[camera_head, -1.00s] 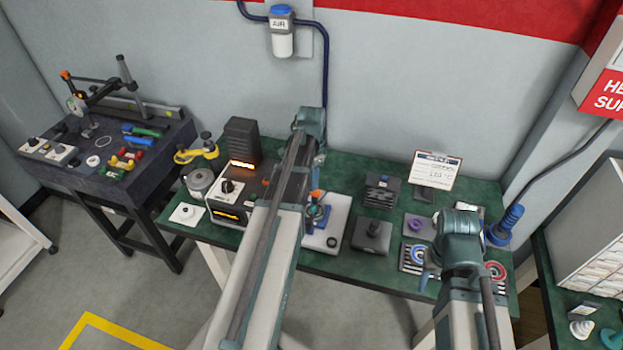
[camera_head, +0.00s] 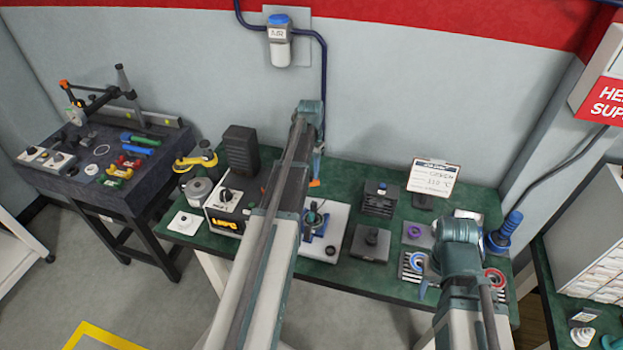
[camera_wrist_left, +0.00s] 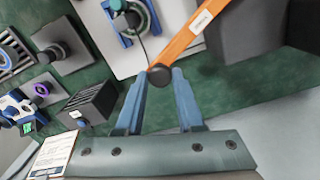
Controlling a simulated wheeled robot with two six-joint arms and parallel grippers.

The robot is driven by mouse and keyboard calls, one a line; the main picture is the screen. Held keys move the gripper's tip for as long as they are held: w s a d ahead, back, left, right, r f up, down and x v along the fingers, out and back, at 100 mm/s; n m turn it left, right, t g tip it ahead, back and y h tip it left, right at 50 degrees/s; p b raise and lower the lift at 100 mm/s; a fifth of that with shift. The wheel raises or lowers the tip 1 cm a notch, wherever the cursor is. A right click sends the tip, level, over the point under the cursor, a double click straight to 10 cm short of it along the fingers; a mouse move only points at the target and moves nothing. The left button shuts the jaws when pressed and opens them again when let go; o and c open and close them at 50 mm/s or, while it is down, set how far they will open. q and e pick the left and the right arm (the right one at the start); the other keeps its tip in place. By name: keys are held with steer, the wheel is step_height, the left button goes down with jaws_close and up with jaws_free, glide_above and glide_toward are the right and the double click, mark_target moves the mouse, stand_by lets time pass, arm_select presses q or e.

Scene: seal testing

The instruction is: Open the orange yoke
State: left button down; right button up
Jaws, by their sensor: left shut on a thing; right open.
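The orange yoke (camera_wrist_left: 195,35) is a flat orange bar with a white label and a dark round knob (camera_wrist_left: 160,76) at its end. My left gripper (camera_wrist_left: 160,82) is shut on this knob. The yoke's other end is out of the left wrist view. In the head view, only a small orange part of it (camera_head: 314,183) shows below my left gripper (camera_head: 317,166). The blue seal fixture (camera_wrist_left: 125,22) stands on a white base plate (camera_head: 338,216), with the yoke's knob end clear of it. My right gripper (camera_head: 427,280) is open and empty over the table's front right.
A black-and-white control box (camera_head: 226,210) stands left of the fixture. Grey blocks (camera_head: 370,244), a small sign (camera_head: 434,178) and a blue spindle (camera_head: 507,228) stand to the right. The wall is close behind the green table (camera_head: 345,285).

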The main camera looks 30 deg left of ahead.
arm_select(q)
steer(key=w+a+n, duration=0.4)
steer(key=a+n, duration=0.3)
steer(key=a, duration=0.1)
steer(key=shift+w, duration=0.25)
stand_by(0.4)
steer(key=c, duration=0.5)
jaws_free()
steer(key=shift+c, duration=0.2)
step_height(320, 180, up, 14)
steer(key=p, duration=1.4)
